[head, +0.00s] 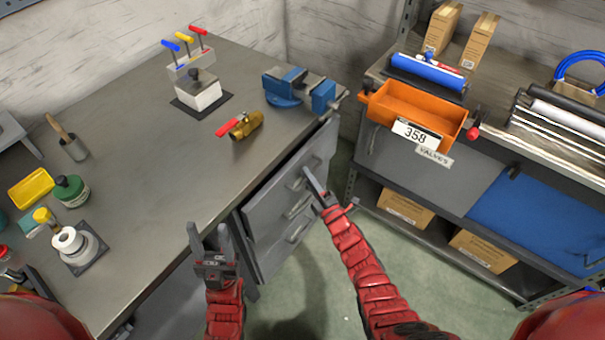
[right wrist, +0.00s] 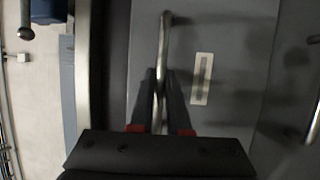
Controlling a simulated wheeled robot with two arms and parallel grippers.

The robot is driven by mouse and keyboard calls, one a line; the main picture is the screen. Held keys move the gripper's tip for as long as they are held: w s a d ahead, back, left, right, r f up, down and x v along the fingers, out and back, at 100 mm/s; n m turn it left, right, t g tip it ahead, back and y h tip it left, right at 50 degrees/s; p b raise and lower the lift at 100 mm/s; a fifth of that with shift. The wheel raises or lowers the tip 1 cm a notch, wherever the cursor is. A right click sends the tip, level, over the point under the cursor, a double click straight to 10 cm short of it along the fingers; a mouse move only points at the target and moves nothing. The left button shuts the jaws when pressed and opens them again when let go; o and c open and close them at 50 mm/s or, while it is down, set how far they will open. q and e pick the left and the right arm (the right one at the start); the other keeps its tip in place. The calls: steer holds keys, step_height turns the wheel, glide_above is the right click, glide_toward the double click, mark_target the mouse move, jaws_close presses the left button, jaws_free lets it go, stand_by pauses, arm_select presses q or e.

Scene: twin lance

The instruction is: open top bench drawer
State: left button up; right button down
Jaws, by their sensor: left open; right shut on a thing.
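The top bench drawer (head: 275,199) is a grey front under the right end of the bench, above other drawers with bar handles. My right gripper (head: 316,187) is at its front, shut on the drawer's bar handle. In the right wrist view the metal handle (right wrist: 165,45) runs between the two dark fingers (right wrist: 162,95), beside a pale label plate (right wrist: 201,79).
A shelf unit with an orange bin (head: 415,112) stands to the right. Floor (head: 310,270) is free before the drawers.

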steer(key=s+d+b, duration=0.1)
steer(key=s+d, duration=0.7)
steer(key=d, duration=0.3)
steer(key=s+d+b, duration=0.1)
steer(key=s+d, duration=0.7)
steer(key=d, duration=0.3)
steer(key=shift+b, duration=0.4)
steer(key=shift+s, duration=0.1)
steer(key=c, duration=1.2)
jaws_free()
steer(key=shift+o, duration=0.2)
steer(key=b+v, duration=0.2)
steer(key=v, duration=1.5)
steer(key=shift+d, duration=0.2)
steer(key=shift+s, duration=0.15)
